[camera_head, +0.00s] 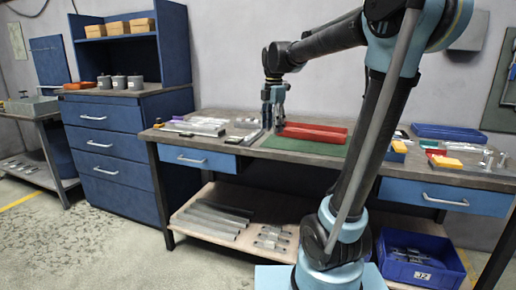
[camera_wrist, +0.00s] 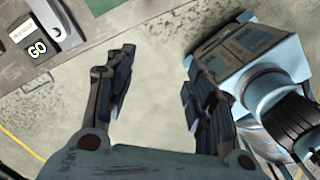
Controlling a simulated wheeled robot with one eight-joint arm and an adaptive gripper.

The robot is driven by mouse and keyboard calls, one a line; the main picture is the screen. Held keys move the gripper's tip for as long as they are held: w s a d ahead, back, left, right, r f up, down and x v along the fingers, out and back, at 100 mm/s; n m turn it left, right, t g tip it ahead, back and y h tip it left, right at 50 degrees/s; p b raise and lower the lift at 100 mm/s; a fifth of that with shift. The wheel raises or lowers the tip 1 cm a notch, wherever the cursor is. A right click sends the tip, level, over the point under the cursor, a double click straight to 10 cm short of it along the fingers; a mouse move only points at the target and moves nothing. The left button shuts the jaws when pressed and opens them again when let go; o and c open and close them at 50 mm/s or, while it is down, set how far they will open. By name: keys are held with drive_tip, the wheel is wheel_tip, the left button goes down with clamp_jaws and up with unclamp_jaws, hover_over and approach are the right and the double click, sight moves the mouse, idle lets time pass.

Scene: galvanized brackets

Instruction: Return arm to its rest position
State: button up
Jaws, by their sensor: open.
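My gripper (camera_head: 273,118) hangs at the end of my bent arm, over the workbench (camera_head: 325,159) beside the red trays in the head view. In the wrist view my gripper (camera_wrist: 157,88) has its two dark fingers spread wide apart. Nothing is between them; only the concrete floor (camera_wrist: 150,50) shows there. My blue base and lower arm stand at the right of the wrist view.
Red trays (camera_head: 313,133) and a green mat (camera_head: 300,146) lie on the bench. Blue drawers (camera_head: 100,145) stand at left.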

drive_tip(key=s+d+f+m+t, duration=0.1)
drive_tip(key=s+d+f+m, duration=0.5)
drive_tip(key=s+f+m, duration=0.5)
drive_tip(key=s+d+f+m, duration=0.7)
drive_tip(key=s+f+m, duration=0.4)
drive_tip(key=s+m, duration=0.2)
drive_tip(key=shift+s+d+f+m+t, duration=0.3)
drive_tip(key=shift+s+t, duration=0.05)
drive_tip(key=shift+t, duration=0.05)
drive_tip(key=shift+r, duration=0.1)
